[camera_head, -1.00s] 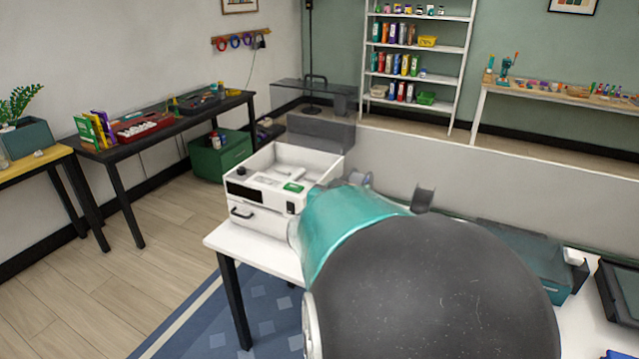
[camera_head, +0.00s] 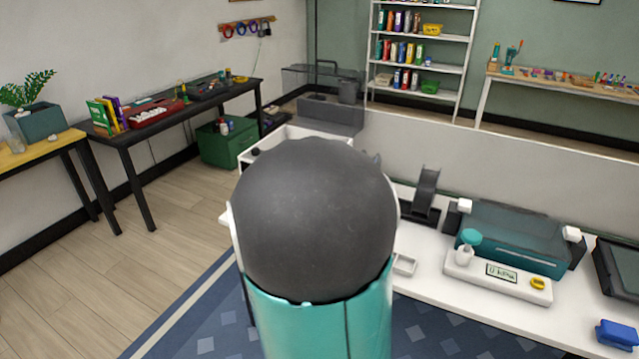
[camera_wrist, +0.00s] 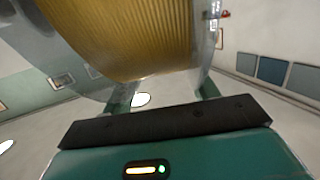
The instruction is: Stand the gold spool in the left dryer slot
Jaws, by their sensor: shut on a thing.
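The gold spool (camera_wrist: 120,40) fills the upper wrist view, with wound gold filament between clear flanges. My gripper (camera_wrist: 163,88) is shut on it, with a teal finger at either side of its lower part. The head view shows neither the spool nor the gripper; my large dark and teal arm link covers the middle. The white dryer (camera_head: 262,143) stands on the white table behind that link. Only its back rim and left corner show, so its slots are hidden. I cannot tell how far the spool is from the dryer.
A grey box-like part (camera_head: 335,112) stands behind the dryer. To the right on the white table are a dark stand (camera_head: 426,190), a teal machine (camera_head: 515,235), a white scale-like device (camera_head: 497,276) and a blue block (camera_head: 618,335). Open floor lies to the left.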

